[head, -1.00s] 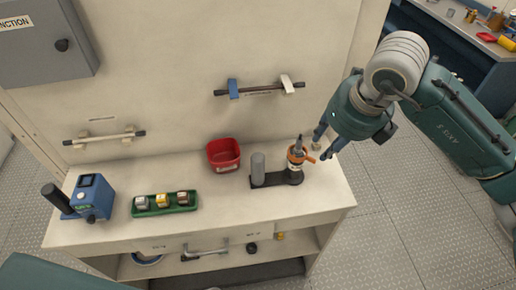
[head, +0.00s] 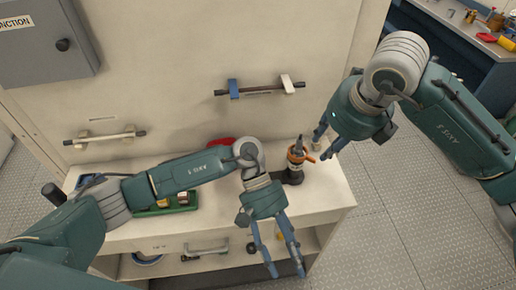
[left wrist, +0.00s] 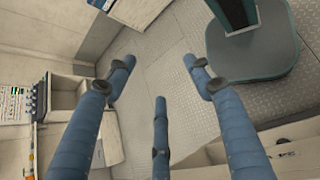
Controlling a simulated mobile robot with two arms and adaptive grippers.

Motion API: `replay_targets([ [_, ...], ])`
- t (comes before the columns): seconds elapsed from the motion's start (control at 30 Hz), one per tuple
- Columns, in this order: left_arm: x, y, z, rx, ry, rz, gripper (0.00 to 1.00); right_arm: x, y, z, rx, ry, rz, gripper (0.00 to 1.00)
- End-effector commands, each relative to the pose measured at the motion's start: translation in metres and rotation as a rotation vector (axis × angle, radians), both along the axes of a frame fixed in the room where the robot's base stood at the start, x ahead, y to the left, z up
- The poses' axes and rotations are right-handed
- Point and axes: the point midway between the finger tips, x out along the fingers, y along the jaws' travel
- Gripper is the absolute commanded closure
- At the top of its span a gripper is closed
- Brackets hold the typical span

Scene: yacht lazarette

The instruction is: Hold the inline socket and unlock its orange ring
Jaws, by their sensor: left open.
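The inline socket (head: 295,173) stands upright on the bench, dark, with an orange ring (head: 297,155) around its upper part and a dark cable end on top. A small orange tab sticks out on its right side. My left gripper (head: 287,270) is open and empty, in front of the bench edge and below the socket in the head view. The left wrist view shows its spread fingers (left wrist: 160,85) with only floor between them. My right gripper (head: 324,146) is open, its fingertips just right of the ring. Contact cannot be told. My left forearm hides the stand's grey post.
A red bin (head: 221,143) and a green tray (head: 160,211) are partly hidden behind my left arm. Bars (head: 262,90) are mounted on the wall behind. An open shelf with a handle (head: 206,250) lies under the bench top. Floor to the right is clear.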

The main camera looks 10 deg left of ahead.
Motion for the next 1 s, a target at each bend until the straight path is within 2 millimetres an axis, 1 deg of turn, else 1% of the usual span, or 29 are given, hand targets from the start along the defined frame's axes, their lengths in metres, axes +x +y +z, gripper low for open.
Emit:
replay_targets([
  [0.03, 0.03, 0.006, 0.009, 0.011, -0.105, -0.03, 0.47, 0.0, 0.0, 0.0, 0.0, 0.0, 0.0, 0.69],
  [0.07, 0.046, 0.01, 0.015, 0.017, -0.164, -0.05, 0.47, 0.0, 0.0, 0.0, 0.0, 0.0, 0.0, 0.69],
  [0.1, 0.068, 0.016, 0.023, 0.029, -0.242, -0.075, 0.47, 0.0, 0.0, 0.0, 0.0, 0.0, 0.0, 0.69],
  [0.17, 0.099, 0.025, 0.039, 0.048, -0.351, -0.111, 0.47, 0.0, 0.0, 0.0, 0.0, 0.0, 0.0, 0.69],
  [0.2, 0.119, 0.031, 0.051, 0.064, -0.422, -0.133, 0.47, 0.0, 0.0, 0.0, 0.0, 0.0, 0.0, 0.69],
  [0.27, 0.147, 0.04, 0.07, 0.09, -0.519, -0.164, 0.47, 0.0, 0.0, 0.0, 0.0, 0.0, 0.0, 0.69],
  [0.3, 0.164, 0.045, 0.084, 0.108, -0.579, -0.183, 0.47, 0.0, 0.0, 0.0, 0.0, 0.0, 0.0, 0.69],
  [0.4, 0.2, 0.059, 0.116, 0.154, -0.708, -0.222, 0.47, 0.0, 0.0, 0.0, 0.0, 0.0, 0.0, 0.69],
  [0.47, 0.217, 0.069, 0.132, 0.194, -0.772, -0.245, 0.47, 0.0, 0.0, 0.0, 0.0, 0.0, 0.0, 0.69],
  [0.5, 0.227, 0.079, 0.135, 0.244, -0.809, -0.269, 0.47, 0.0, 0.0, 0.0, 0.0, 0.0, 0.0, 0.69],
  [0.6, 0.231, 0.1, 0.114, 0.358, -0.829, -0.316, 0.47, 0.0, 0.0, 0.0, 0.0, 0.0, 0.0, 0.69],
  [0.7, 0.233, 0.11, 0.104, 0.413, -0.836, -0.337, 0.47, 0.0, 0.0, 0.0, 0.0, 0.0, 0.0, 0.69],
  [0.87, 0.233, 0.115, 0.088, 0.437, -0.835, -0.347, 0.47, 0.0, 0.0, 0.0, 0.0, 0.0, 0.0, 0.69],
  [1.0, 0.232, 0.115, 0.066, 0.435, -0.834, -0.348, 0.47, 0.0, 0.0, 0.0, 0.0, 0.0, 0.0, 0.69],
])
